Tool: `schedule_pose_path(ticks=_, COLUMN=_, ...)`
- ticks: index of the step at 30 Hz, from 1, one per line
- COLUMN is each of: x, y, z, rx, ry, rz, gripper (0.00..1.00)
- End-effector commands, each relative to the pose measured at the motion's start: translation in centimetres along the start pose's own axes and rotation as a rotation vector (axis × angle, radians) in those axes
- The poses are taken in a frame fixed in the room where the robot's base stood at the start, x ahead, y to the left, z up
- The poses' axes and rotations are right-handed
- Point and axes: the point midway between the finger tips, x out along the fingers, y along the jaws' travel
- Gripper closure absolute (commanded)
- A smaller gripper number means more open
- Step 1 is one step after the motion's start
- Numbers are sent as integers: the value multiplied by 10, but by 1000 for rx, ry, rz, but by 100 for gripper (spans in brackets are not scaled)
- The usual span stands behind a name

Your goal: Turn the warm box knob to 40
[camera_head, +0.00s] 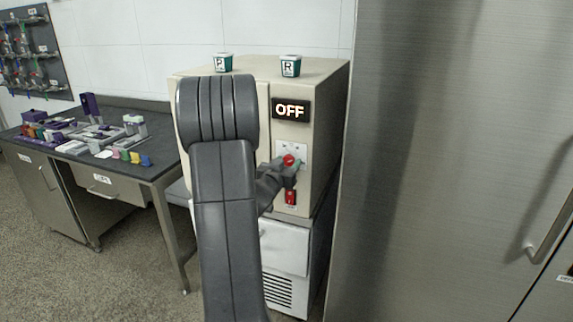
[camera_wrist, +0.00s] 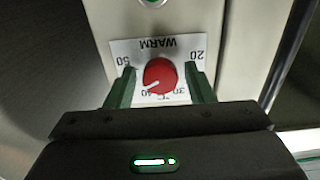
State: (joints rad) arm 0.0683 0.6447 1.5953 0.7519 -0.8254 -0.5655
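The warm box (camera_head: 310,90) is a beige cabinet with a lit display (camera_head: 291,108) reading OFF. Its red knob (camera_head: 289,160) sits on a white plate on the front. In the wrist view the knob (camera_wrist: 160,74) is on the dial plate (camera_wrist: 157,45) marked WARM, seen upside down, with numbers from 20 to 50. The knob's white mark points to the lower left, at about 40. My gripper (camera_wrist: 160,70) is open, its green fingers on either side of the knob with a visible gap on each side. In the head view my gripper (camera_head: 282,168) is at the knob, partly hidden by my arm.
A red switch (camera_head: 291,197) is below the knob. A large steel cabinet (camera_head: 450,160) is close on the right. A dark bench (camera_head: 140,165) with several coloured items is on the left.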

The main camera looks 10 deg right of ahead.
Motion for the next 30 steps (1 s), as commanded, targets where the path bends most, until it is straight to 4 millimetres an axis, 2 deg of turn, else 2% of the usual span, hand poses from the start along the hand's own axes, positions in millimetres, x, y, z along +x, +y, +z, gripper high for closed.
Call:
schedule_pose_path(ticks=1, x=0, y=0, z=0, rx=0, ry=0, rz=0, gripper=62)
schedule_pose_path(ticks=5, x=0, y=0, z=0, rx=0, ry=0, rz=0, gripper=88)
schedule_pose_path(ticks=17, x=0, y=0, z=-1, rx=-74, ry=-2, rz=0, gripper=89)
schedule_pose_path(ticks=30, x=0, y=0, z=-2, rx=-386, ry=-2, rz=-1, gripper=89)
